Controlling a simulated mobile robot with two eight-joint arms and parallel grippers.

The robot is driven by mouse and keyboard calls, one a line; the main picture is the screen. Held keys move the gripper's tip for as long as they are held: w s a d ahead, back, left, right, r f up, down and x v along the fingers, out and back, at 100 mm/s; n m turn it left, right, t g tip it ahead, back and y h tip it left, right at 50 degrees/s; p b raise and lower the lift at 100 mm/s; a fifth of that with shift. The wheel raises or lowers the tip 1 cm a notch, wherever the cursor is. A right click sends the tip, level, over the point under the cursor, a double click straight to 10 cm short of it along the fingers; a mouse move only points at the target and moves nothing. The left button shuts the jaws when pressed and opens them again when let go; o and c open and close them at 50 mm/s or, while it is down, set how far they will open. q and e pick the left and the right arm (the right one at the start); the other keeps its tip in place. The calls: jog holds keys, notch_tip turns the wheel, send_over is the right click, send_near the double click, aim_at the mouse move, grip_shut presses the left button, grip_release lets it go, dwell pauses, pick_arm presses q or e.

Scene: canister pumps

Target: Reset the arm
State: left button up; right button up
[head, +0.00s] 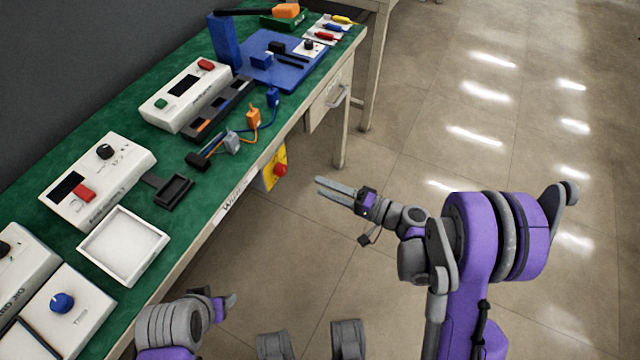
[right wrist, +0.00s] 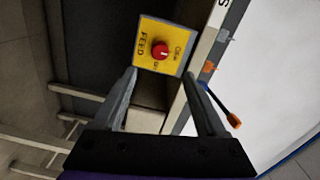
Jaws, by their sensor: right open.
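My right gripper (head: 320,187) is stretched out over the floor, to the right of the green-topped bench (head: 215,215), with nothing between its fingers. In the right wrist view the two fingers of my right gripper (right wrist: 160,78) stand apart. Beyond them is a yellow box (right wrist: 175,32) with a red knob (right wrist: 160,51). This yellow box (head: 268,177) is on the bench's front edge in the head view. My left gripper (head: 230,302) is low at the bench's near end; its fingers show too small to tell their opening.
The bench holds a white instrument with a black knob (head: 104,152), a white tray (head: 124,273), a black holder (head: 175,191), another instrument (head: 160,103), coloured plugs with cables (head: 253,117) and a blue board (head: 300,72). The floor (head: 560,130) to the right is clear.

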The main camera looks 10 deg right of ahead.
dwell(0.4)
jog(key=s+a+n+g+h, duration=0.25)
jog(key=s+g+h, duration=0.3)
jog(key=s, duration=0.55)
jog(key=s+d+n+h, duration=0.3)
jog(key=s+d+h, duration=0.6)
jog(key=s+d, duration=0.25)
pick_arm(q)
notch_tip(320, 180, up, 24)
jog(key=w+t+p, duration=0.1)
jog(key=p, duration=2)
jog(key=shift+w+r, duration=0.25)
pick_arm(e)
notch_tip(320, 180, up, 25)
jog(key=shift+w+a, duration=0.15)
jog(key=shift+w, duration=0.05)
pick_arm(q)
jog(key=shift+s, duration=0.1)
pick_arm(e)
jog(key=shift+s+r+t, duration=0.1)
jog(key=shift+t, duration=0.15)
